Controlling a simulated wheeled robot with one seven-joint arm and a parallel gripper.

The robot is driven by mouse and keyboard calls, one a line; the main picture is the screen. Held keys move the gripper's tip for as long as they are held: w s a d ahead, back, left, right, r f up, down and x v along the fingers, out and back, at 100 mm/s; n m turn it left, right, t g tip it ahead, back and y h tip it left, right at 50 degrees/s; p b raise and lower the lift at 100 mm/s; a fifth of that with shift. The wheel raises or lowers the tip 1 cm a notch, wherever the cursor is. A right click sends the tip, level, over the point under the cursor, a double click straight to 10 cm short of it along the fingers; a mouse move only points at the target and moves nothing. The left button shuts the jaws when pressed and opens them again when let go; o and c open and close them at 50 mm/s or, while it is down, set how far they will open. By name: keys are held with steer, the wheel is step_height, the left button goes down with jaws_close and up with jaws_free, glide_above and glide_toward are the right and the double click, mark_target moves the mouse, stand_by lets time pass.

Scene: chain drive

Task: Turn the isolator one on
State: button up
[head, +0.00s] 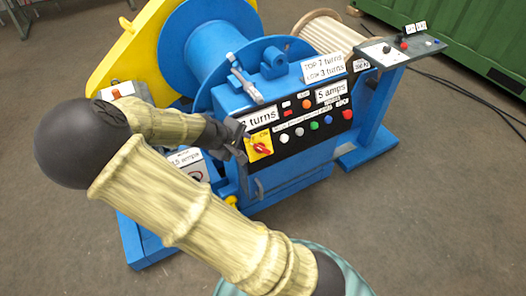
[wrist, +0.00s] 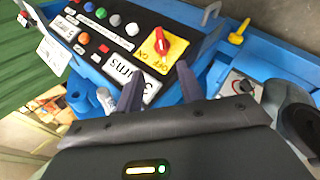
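A yellow switch plate (head: 257,141) with a red rotary handle (head: 263,148) is at the left end of the black panel on the blue machine. In the wrist view the yellow plate (wrist: 176,50) carries ON and OFF lettering and the red handle (wrist: 162,46) stands close to upright in the picture. I cannot tell surely which mark the handle points to. My gripper (head: 238,142) is close beside the plate in the head view. In the wrist view my gripper (wrist: 158,74) has its two dark fingers apart with nothing between them, and the handle lies just beyond their tips.
Several coloured buttons (head: 314,125) and white labels (head: 331,92) cover the panel to the right. A grey lever (head: 246,85) stands above the panel. Open floor (head: 420,200) lies at right.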

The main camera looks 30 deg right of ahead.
mark_target(263, 150)
steer(key=b+x, duration=0.3)
steer(key=x, duration=1.4)
steer(key=shift+d+f, duration=0.15)
steer(key=shift+f, duration=0.05)
steer(key=shift+c, duration=0.5)
jaws_close()
